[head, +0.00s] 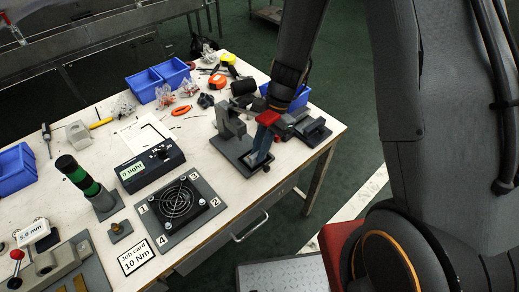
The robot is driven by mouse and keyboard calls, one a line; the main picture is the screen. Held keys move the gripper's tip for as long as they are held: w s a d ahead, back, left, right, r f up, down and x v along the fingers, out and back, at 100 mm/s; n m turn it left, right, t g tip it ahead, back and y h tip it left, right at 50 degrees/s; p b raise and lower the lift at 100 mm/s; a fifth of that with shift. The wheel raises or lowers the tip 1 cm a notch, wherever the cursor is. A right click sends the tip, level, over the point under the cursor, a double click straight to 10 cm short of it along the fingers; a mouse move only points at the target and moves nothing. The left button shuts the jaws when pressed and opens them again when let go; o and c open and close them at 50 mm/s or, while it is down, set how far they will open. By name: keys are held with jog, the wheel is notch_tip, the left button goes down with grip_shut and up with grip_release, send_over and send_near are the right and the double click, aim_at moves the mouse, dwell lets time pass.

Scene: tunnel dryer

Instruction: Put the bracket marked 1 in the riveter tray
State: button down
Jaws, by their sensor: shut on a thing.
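My gripper (268,119) is at the lower end of my arm, over the right part of the table, close to a grey bench tool with an upright post (231,122) on a flat base. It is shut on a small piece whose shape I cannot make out. A blue-grey slanted part (262,145) shows just below the gripper; I cannot tell whether it is held or belongs to the tool. I can read no bracket's mark at the gripper. I cannot tell which thing is the riveter tray.
A black fan (178,203) sits on a grey plate with corners numbered 1 to 4. A display box (151,165), a green-banded lamp (84,180) and blue bins (157,81) stand on the table. A dark grey vise-like thing (306,128) is right of my gripper.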

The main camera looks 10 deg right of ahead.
jog(key=c, duration=1.8)
grip_release()
jog(key=shift+f, duration=0.1)
jog(key=shift+o, duration=0.2)
jog(key=b+v, duration=0.2)
jog(key=v, duration=1)
jog(key=s+d+r+n+t+h, duration=0.2)
jog(key=s+d+n+t+h, duration=0.1)
jog(key=s+d+n, duration=0.6)
jog(key=shift+s+r+n+h, duration=0.3)
jog(key=shift+s+n, duration=0.3)
jog(key=shift+n, duration=0.5)
